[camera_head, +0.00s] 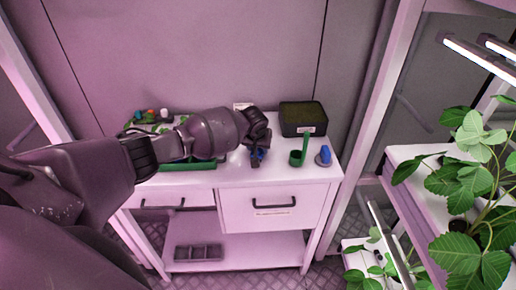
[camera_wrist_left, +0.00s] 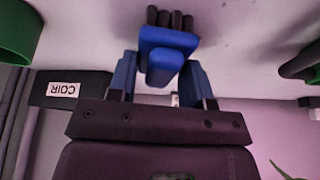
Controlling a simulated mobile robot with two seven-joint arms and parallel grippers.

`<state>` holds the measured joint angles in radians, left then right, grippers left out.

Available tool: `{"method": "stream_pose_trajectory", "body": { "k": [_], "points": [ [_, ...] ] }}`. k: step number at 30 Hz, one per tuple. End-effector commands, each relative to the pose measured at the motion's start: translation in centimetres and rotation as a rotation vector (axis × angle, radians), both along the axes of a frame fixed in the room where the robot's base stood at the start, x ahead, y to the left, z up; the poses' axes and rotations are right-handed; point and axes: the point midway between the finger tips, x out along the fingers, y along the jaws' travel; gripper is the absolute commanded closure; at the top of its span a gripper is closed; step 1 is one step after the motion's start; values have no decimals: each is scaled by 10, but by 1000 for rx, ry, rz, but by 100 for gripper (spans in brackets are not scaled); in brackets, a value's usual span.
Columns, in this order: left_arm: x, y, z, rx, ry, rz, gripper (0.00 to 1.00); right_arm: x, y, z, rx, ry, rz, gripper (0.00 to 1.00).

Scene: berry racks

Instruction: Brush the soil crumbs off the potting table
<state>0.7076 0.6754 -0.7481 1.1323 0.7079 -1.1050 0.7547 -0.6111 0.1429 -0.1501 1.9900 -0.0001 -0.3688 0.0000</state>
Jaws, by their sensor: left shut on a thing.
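My left gripper (camera_head: 258,158) is over the white potting table (camera_head: 228,176), pointing down at its middle. In the left wrist view, my left gripper (camera_wrist_left: 160,85) is shut on a blue brush (camera_wrist_left: 168,45) with dark bristles, held between the two blue fingers. The brush also shows as a small blue patch under the gripper in the head view. Its bristles are close to the white top; I cannot tell if they touch it. Faint dark specks, perhaps soil crumbs, show beside the bristles in the left wrist view. My right gripper is out of view.
A black coir box (camera_head: 303,129) stands at the back right. A green scoop-like thing (camera_head: 297,158) and a blue cone-shaped thing (camera_head: 324,157) stand in front of it. A green tray (camera_head: 188,166) lies at the left. Leafy plants (camera_head: 468,180) fill a rack on the right.

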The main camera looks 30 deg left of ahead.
Motion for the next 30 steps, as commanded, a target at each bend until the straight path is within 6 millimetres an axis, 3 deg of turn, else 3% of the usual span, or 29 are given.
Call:
{"method": "stream_pose_trajectory", "body": {
  "k": [18, 30],
  "points": [
    [-20, 32, -2, 2, 1, 1, 83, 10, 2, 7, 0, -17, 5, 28],
    [-31, 49, -3, 2, 4, 2, 83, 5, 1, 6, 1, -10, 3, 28]
  ]
}}
